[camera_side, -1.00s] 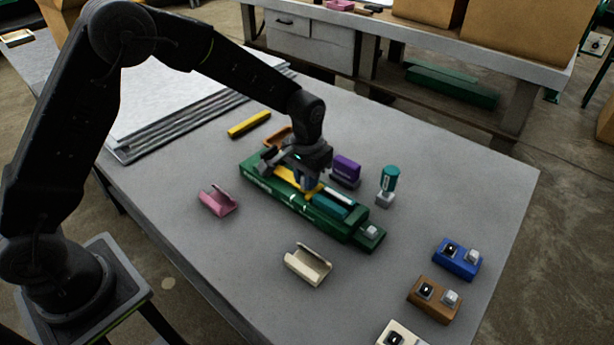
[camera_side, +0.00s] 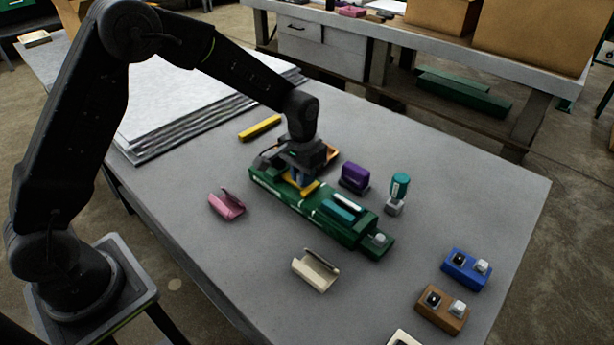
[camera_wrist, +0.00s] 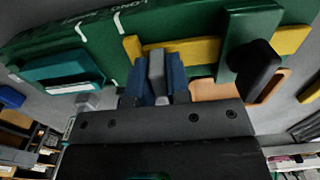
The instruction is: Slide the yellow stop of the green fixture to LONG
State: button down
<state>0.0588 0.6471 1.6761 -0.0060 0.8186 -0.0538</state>
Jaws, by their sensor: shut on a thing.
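The green fixture (camera_side: 345,228) lies across the middle of the table. Its yellow stop (camera_side: 307,189) lies along its upper-left part; the stop also shows in the wrist view (camera_wrist: 205,50). My gripper (camera_side: 298,180) points down over the stop; its blue fingers (camera_wrist: 155,75) are shut on a grey part between them, apparently the stop's grip. In the wrist view, the stop's upright end (camera_wrist: 132,48) is just right of the white line under the LONG mark (camera_wrist: 117,20). A green bridge with a black knob (camera_wrist: 255,68) crosses the stop. A teal block (camera_wrist: 65,68) sits left of the lines.
Near the fixture are a purple block (camera_side: 354,177), a teal-topped stamp (camera_side: 399,187), a pink holder (camera_side: 227,205) and a cream holder (camera_side: 315,270). Blue (camera_side: 466,269) and brown (camera_side: 441,307) switch boxes stand at right. Sheets (camera_side: 180,100) are stacked at left.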

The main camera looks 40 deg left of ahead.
jog(key=c, duration=1.1)
grip_release()
jog(key=shift+a, duration=0.2)
jog(key=shift+r, duration=0.1)
notch_tip(320, 180, up, 14)
jog(key=shift+f, duration=0.15)
jog(key=s+a+r+t, duration=0.15)
jog(key=s+r, duration=0.25)
jog(key=s, duration=0.5)
jog(key=s+a+r+t, duration=0.1)
jog(key=s+r+t, duration=0.3)
jog(key=s, duration=0.7)
jog(key=s+f, duration=0.1)
jog(key=s, duration=0.5)
jog(key=shift+s+f, duration=0.1)
jog(key=shift+f, duration=0.15)
